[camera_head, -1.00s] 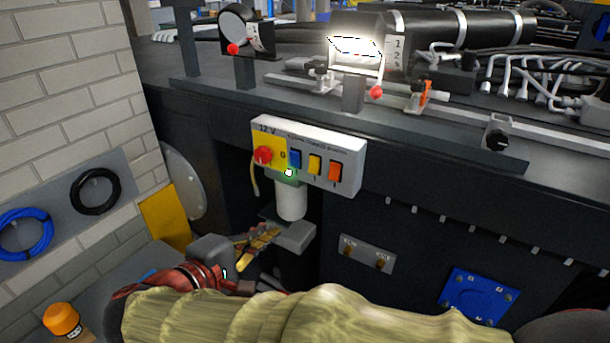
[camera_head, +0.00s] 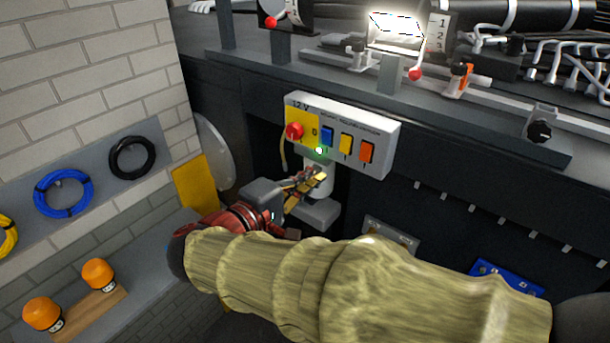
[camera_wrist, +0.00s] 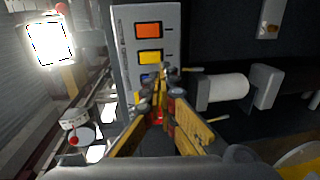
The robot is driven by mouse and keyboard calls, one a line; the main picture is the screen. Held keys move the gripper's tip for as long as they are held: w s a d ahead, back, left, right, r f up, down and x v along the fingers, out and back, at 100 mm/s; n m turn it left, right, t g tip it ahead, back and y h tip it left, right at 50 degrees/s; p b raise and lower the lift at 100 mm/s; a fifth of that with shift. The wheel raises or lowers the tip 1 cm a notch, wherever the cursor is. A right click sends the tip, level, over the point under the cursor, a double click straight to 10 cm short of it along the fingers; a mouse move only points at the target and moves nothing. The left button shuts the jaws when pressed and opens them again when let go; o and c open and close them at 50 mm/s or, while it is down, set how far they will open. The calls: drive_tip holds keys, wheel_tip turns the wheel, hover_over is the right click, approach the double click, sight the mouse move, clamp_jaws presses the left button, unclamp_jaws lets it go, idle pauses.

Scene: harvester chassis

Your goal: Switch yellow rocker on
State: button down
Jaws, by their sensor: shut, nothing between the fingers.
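The yellow rocker (camera_head: 345,144) sits on a grey control panel (camera_head: 384,132) marked 12 V, between a blue rocker (camera_head: 326,137) and an orange rocker (camera_head: 367,152). In the wrist view the yellow rocker (camera_wrist: 149,57) shows just beyond my fingertips, below the orange rocker (camera_wrist: 148,30). My gripper (camera_head: 321,174) is shut and empty, just below the panel in the head view. In the wrist view my gripper (camera_wrist: 164,72) partly hides the blue rocker. I cannot tell whether the fingertips touch the panel.
A red knob (camera_head: 294,131) is on the panel's yellow part, and a green light shows at its lower edge. A white cylinder (camera_wrist: 229,87) is close beside my fingers. A lit lamp (camera_head: 396,25) and rails stand above. A brick wall (camera_head: 90,70) is at left.

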sight(343, 153)
drive_tip(key=p+x, duration=0.2)
drive_tip(key=x, duration=0.7)
drive_tip(key=shift+w+d, duration=0.15)
drive_tip(key=shift+w, duration=0.1)
drive_tip(key=b, duration=0.2)
drive_tip(key=f+b, duration=0.1)
drive_tip(key=b, duration=0.1)
drive_tip(key=shift+w+d+t+h, duration=0.25)
drive_tip(key=shift+t+h, duration=0.05)
drive_tip(key=shift+t, duration=0.1)
drive_tip(key=shift+r, duration=0.35)
drive_tip(key=shift+a+f, duration=0.1)
